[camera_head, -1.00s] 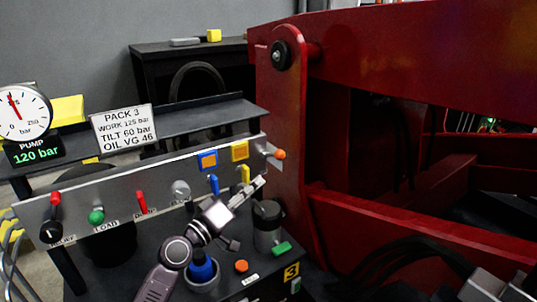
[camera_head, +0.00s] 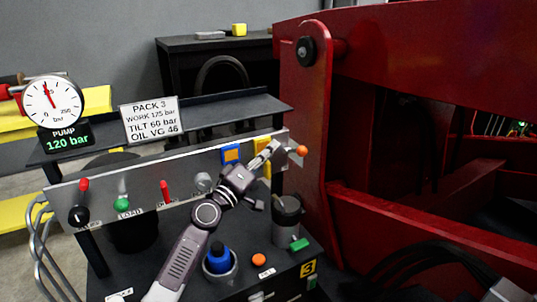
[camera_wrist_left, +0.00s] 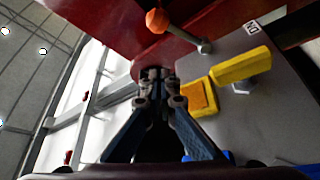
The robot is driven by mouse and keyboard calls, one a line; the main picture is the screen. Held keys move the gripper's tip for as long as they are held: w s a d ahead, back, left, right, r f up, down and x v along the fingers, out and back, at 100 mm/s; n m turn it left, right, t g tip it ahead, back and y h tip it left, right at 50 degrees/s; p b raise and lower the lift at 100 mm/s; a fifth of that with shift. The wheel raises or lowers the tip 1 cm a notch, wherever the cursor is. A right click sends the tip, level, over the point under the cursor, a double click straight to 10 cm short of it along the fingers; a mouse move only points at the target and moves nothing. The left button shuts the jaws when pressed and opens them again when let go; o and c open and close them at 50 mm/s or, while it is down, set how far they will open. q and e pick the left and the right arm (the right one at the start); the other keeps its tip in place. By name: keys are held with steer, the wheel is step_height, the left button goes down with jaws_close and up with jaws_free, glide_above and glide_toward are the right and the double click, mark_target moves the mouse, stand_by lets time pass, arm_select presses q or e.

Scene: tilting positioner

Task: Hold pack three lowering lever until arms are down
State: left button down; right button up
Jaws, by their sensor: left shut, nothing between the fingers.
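The orange-knobbed lever (camera_head: 302,150) sticks out at the right end of the grey control panel (camera_head: 150,196). It also shows in the left wrist view (camera_wrist_left: 157,21), with a "DN" mark on the plate nearby. My left gripper (camera_head: 273,148) is shut and empty, just left of the orange knob in the head view. In the left wrist view its fingertips (camera_wrist_left: 160,78) lie below the knob, seemingly apart from it. A yellow lever (camera_wrist_left: 240,66) stands right of the fingertips. The big red arm (camera_head: 420,50) spans the upper right. My right gripper is not in view.
A pump gauge (camera_head: 53,101) and a Pack 3 sign (camera_head: 150,120) stand behind the panel.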

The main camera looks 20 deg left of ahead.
mark_target(296, 150)
arm_select(q)
steer(key=x, duration=0.6)
steer(key=shift+w+d+r, duration=0.1)
steer(key=shift+w, duration=0.05)
steer(key=shift+s+d+f, duration=0.45)
steer(key=shift+d+f, duration=0.15)
steer(key=shift+d, duration=0.1)
steer(key=shift+s+d+f, duration=0.45)
steer(key=shift+d+f, duration=0.15)
steer(key=shift+d, duration=0.15)
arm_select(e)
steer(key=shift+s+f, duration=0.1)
